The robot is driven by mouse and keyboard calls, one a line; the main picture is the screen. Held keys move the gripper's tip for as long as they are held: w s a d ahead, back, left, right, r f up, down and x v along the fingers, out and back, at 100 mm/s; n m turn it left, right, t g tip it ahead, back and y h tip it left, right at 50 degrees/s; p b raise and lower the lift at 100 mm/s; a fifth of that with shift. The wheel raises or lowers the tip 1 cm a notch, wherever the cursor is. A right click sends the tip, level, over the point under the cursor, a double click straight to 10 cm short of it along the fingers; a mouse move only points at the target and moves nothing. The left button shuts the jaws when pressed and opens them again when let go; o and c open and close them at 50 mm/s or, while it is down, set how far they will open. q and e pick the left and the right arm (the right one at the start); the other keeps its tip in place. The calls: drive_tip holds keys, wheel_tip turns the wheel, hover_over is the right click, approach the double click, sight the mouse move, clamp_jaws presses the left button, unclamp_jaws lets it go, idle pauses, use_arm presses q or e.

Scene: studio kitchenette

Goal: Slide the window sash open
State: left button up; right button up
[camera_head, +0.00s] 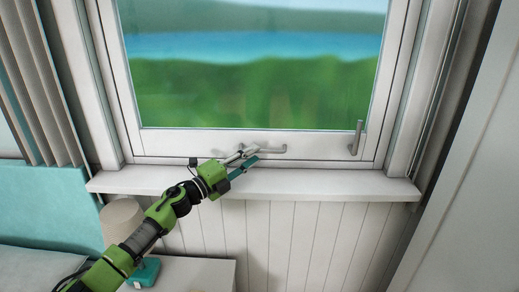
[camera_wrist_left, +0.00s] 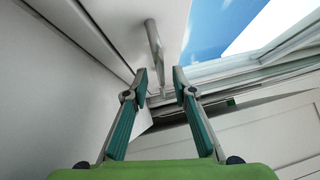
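The window sash (camera_head: 200,143) is a pale frame around a glass pane. My right gripper is not in view.
A white sill (camera_head: 320,184) juts out below the sash, close under my left gripper. A lamp (camera_head: 122,218) and a small teal object (camera_head: 144,273) stand at a pale cabinet (camera_head: 205,272) beside my left arm. A curtain (camera_head: 30,80) hangs at the left.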

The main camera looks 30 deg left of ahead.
sight(260, 151)
use_arm(q)
drive_tip(key=shift+x, duration=1.2)
drive_tip(key=shift+w+d+p, duration=0.2)
drive_tip(key=shift+w+p, duration=0.1)
drive_tip(key=shift+w, duration=0.35)
drive_tip(key=shift+r, duration=0.1)
clamp_jaws()
